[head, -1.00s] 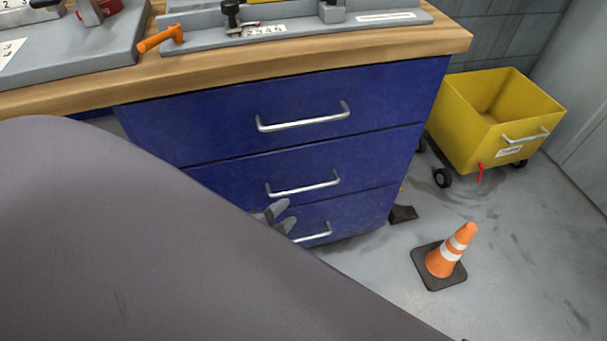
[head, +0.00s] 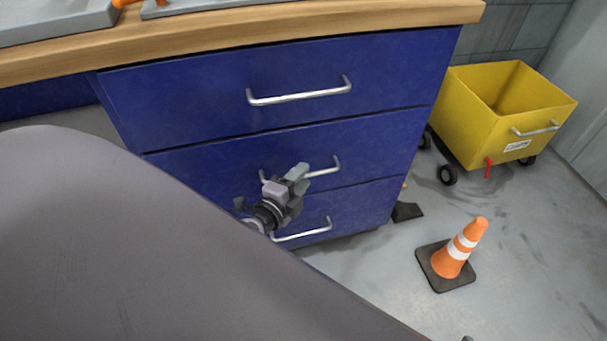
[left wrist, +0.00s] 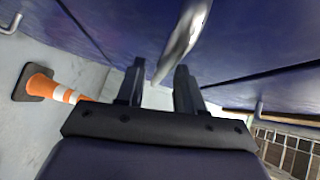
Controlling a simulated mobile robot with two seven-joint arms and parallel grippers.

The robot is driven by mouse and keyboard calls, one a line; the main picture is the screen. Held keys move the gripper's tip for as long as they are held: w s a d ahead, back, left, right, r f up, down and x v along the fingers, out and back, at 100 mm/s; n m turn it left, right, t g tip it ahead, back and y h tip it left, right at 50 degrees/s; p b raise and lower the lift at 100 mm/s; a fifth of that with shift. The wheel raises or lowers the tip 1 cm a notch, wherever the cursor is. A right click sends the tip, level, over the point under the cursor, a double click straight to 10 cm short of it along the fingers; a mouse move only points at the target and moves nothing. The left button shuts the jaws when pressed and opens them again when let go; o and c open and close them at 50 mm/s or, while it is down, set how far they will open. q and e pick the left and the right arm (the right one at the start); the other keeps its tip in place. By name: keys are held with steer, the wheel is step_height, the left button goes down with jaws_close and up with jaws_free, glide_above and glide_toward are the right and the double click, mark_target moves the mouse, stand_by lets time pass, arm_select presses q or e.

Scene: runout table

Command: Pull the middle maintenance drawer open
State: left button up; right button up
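The blue cabinet has a middle drawer (head: 370,142) with a silver bar handle (head: 325,171); the drawer sits flush and shut. My left gripper (head: 300,176) is at this handle and covers part of its left half. In the left wrist view, the two dark fingers of my left gripper (left wrist: 160,72) are apart. The silver handle (left wrist: 182,42) runs down toward the gap between the fingertips. I cannot tell whether the fingers are around the bar or just short of it. My right gripper is not clearly seen.
The top drawer (head: 200,95) and bottom drawer (head: 365,207) are shut, each with a bar handle. A wooden worktop (head: 400,22) overhangs them. An orange cone (head: 457,250) stands on the floor at right. A yellow wheeled bin (head: 480,130) stands behind it.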

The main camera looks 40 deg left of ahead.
arm_select(q)
steer(key=shift+w+f, duration=0.15)
steer(key=shift+w, duration=0.7)
jaws_close()
